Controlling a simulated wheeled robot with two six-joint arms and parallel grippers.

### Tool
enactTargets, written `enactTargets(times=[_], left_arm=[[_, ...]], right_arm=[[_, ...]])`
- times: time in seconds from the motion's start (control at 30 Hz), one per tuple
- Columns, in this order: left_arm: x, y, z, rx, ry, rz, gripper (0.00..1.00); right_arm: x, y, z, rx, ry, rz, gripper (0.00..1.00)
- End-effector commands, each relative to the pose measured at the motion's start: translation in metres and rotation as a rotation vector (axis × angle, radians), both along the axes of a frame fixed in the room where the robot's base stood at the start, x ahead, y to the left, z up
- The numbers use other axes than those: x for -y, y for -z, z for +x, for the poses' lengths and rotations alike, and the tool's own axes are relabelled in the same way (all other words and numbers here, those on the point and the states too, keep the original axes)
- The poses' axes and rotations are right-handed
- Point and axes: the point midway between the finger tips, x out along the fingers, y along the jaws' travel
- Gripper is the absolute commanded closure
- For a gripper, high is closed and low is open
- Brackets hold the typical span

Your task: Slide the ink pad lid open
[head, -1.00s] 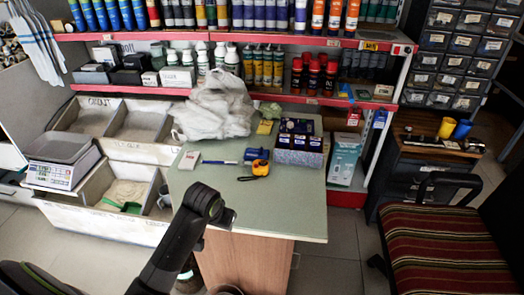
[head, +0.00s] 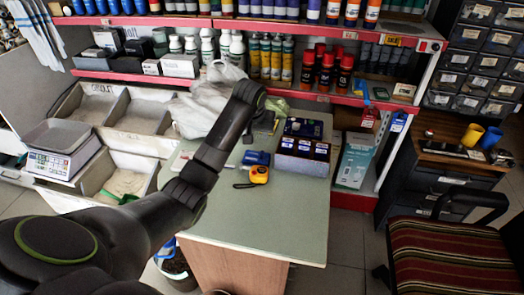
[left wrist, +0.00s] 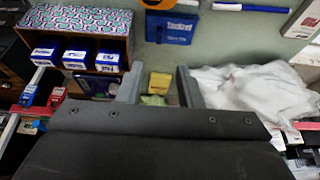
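A small blue case with white lettering, which looks like the ink pad (head: 256,158), lies on the green table top. It also shows at the top middle of the left wrist view (left wrist: 172,28), with its label up. I cannot make out whether its lid has shifted. My left gripper (left wrist: 158,75) is open, with nothing between its fingers, and is apart from the ink pad. My right gripper is not in view.
A yellow tape measure (head: 258,175) lies just in front of the pad. A patterned box with blue packets (head: 302,165) stands to its right. A crumpled white bag (left wrist: 255,90) lies near the gripper. The front of the table (head: 270,225) is clear.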

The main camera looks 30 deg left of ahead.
Motion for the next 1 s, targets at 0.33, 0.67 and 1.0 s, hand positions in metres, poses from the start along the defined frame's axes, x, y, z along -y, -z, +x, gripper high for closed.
enactTargets(times=[0.33,0.67,1.0], left_arm=[[-0.006,0.062,0.024,-0.003,0.000,-0.001,0.67],[-0.010,0.104,0.041,-0.001,0.000,0.000,0.67],[-0.012,0.121,0.048,0.000,0.002,0.001,0.67]], right_arm=[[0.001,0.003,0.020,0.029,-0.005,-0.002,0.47],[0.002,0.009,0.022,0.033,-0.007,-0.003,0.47],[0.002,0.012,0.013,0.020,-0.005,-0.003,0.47]])
